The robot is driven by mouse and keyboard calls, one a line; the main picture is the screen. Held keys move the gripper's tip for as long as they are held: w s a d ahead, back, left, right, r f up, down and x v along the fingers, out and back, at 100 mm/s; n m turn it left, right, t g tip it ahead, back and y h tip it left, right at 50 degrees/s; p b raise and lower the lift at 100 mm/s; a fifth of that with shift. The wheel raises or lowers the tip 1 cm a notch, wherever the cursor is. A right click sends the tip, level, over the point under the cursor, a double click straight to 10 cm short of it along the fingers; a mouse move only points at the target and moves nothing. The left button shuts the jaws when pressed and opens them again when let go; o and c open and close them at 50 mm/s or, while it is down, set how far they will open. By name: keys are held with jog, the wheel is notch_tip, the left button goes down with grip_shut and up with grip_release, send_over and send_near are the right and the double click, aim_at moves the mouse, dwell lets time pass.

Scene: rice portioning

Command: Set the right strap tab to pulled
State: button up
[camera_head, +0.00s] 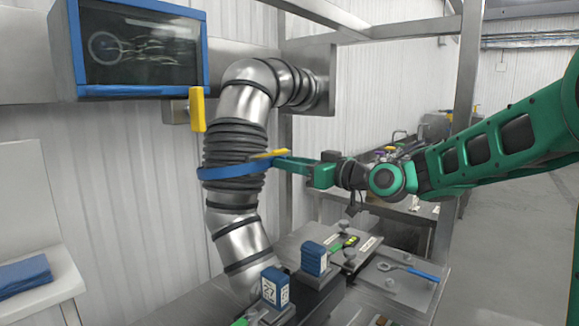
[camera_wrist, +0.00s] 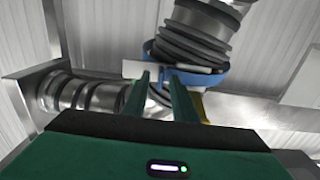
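A blue strap (camera_head: 228,173) wraps the black ribbed section of a silver duct. A yellow tab (camera_head: 268,154) sticks out at the strap's right side. My gripper (camera_head: 282,164) reaches in from the right, its fingertips at the strap's right edge, close by the tab. In the wrist view the blue strap (camera_wrist: 212,82) curves around the duct just beyond my fingers (camera_wrist: 158,80), which stand apart with a gap between them. A pale strip (camera_wrist: 197,70) crosses near the tips. Whether the fingers touch the tab cannot be told.
A blue-framed cabinet (camera_head: 138,92) hangs upper left, with a yellow handle (camera_head: 197,110) below it. A metal post (camera_head: 284,130) stands behind the strap. Below are two blue blocks (camera_head: 275,287) (camera_head: 314,259) and a bench with a blue-handled wrench (camera_head: 423,274).

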jog(key=shift+w+a, duration=0.2)
grip_shut()
dwell(1.4)
